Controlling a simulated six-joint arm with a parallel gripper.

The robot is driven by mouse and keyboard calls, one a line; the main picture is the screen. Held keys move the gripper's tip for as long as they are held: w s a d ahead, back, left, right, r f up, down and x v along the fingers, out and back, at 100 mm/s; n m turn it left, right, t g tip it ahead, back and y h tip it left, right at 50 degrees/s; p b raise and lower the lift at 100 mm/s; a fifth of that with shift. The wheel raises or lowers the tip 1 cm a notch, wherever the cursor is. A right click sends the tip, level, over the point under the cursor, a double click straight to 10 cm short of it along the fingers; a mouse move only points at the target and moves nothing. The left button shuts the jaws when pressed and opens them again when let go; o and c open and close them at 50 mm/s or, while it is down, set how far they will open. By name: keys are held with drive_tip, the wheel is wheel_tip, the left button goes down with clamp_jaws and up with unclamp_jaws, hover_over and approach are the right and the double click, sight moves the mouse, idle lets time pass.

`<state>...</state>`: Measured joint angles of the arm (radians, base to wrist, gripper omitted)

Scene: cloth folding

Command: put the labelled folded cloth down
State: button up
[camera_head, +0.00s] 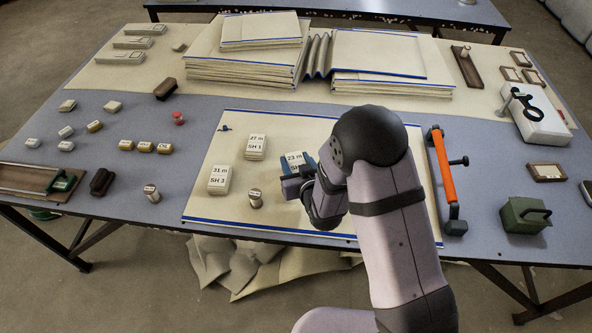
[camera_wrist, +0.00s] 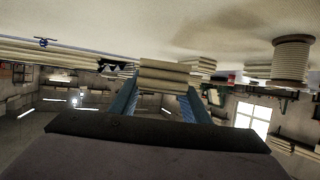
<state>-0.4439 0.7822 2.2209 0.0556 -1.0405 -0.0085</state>
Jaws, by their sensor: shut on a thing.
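My gripper (camera_head: 296,170) is shut on a small cream folded cloth (camera_head: 294,157) with a white label reading "23 m". The wrist view shows the layered cloth (camera_wrist: 165,76) between the two blue fingers (camera_wrist: 160,104). It is over the cream sheet (camera_head: 290,215) with blue edges; whether it touches the sheet I cannot tell. My arm hides the sheet to its right. Two other labelled folded cloths lie to the left: "27 m SH 1" (camera_head: 256,147) and "31 m SH 3" (camera_head: 219,180).
A thread spool (camera_head: 255,199) stands near the sheet's front edge. An orange-handled bar (camera_head: 441,172) lies along its right edge. Large folded cloth stacks (camera_head: 245,70) fill the back. A small dark blue item (camera_head: 225,128) lies at the sheet's left. Bare sheet shows between the labelled cloths.

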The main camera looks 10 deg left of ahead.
sight(296, 171)
drive_tip(key=shift+f, duration=2.05)
drive_tip(key=shift+f, duration=0.15)
drive_tip(key=o, duration=1)
drive_tip(key=shift+o, duration=0.2)
